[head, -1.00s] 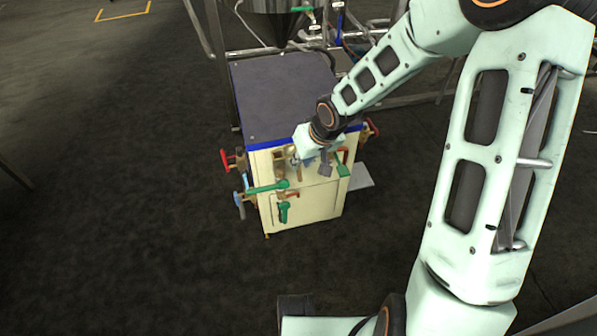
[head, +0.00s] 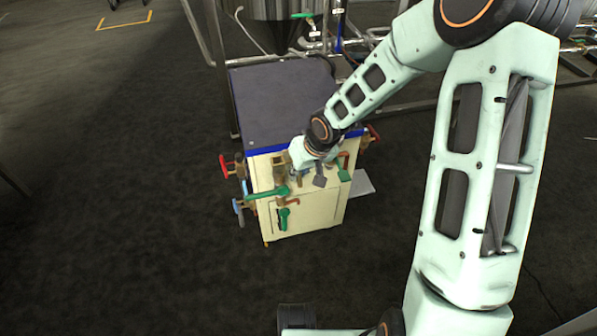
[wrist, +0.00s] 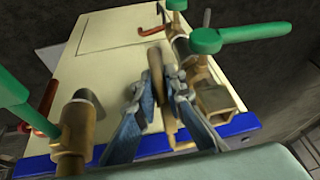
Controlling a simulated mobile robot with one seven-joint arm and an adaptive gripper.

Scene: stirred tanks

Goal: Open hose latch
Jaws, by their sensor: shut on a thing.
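The hose latch (wrist: 156,72) looks like a brown, rod-like piece standing out from the front of a cream cabinet. In the wrist view it lies between the two blue-grey fingers of my gripper (wrist: 155,95), which are closed in on it. The exact contact is partly hidden by the fingers. In the head view my gripper (head: 309,178) is at the upper front of the cabinet (head: 305,215), just below its blue edge. The latch itself is hidden there behind my wrist and fingers.
Green valve handles stand close on both sides of my gripper, one left (head: 268,192) and one right (head: 343,174). A brass fitting (wrist: 215,98) is right beside the fingers. A red handle (head: 226,164) sticks out at the cabinet's left. The floor in front is clear.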

